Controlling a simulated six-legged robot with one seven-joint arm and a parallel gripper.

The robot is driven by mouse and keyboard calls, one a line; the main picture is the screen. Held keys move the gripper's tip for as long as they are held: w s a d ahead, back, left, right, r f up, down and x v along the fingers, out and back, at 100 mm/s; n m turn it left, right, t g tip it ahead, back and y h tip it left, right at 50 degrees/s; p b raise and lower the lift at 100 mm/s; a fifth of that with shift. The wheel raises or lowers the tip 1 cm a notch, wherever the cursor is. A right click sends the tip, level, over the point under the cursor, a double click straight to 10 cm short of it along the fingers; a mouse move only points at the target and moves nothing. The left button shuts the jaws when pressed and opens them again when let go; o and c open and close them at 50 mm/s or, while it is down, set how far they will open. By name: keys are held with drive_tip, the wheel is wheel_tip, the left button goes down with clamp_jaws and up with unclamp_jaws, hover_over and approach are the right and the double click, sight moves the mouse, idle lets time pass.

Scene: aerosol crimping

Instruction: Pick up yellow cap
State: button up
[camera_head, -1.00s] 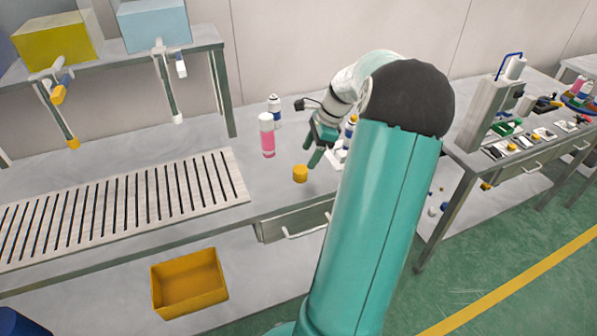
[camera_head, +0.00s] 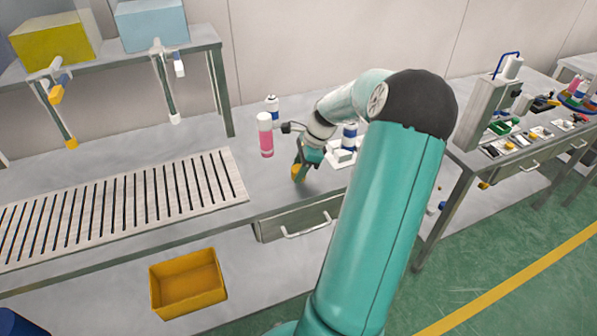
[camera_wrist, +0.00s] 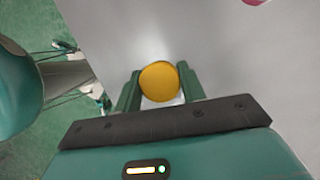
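The yellow cap (camera_wrist: 159,82) is a short round piece that sits between the two fingers of my gripper (camera_wrist: 160,88) in the wrist view. Both fingers lie right along its sides, with no clear gap. I cannot tell whether they press on it or only stand around it. In the head view, the yellow cap (camera_head: 295,172) is partly hidden behind my gripper (camera_head: 299,172), low at the front part of the grey table (camera_head: 225,217). I cannot make out any lift off the table.
A pink bottle with a white top (camera_head: 265,136) stands just left of my gripper, with a blue-and-white bottle (camera_head: 272,108) behind it. A slotted rack (camera_head: 110,210) lies to the left. White and blue parts (camera_head: 344,150) stand to the right. A yellow bin (camera_head: 188,284) is below.

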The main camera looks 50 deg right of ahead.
drive_tip(key=c, duration=0.3)
drive_tip(key=shift+r, duration=0.1)
